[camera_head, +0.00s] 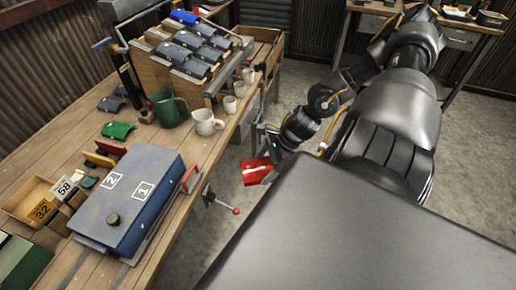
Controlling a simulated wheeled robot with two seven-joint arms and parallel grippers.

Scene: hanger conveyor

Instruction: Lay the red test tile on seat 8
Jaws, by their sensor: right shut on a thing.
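My right gripper (268,147) hangs over the floor just off the right edge of the workbench. It is shut on the red test tile (256,172), which is held below the bench top, clear of it. A wooden rack (160,76) at the back of the bench holds rows of grey-blue tiles and one bright blue tile. I cannot read any seat number there, so I cannot tell which seat is 8. My left gripper is not in view.
A blue box (125,212) with plates "1" and "2" fills the near bench. A green mug (168,109) and several white cups (206,123) stand before the rack. A green tile (118,130) and number tags lie left. A red-knobbed lever (222,204) sticks out from the bench edge.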

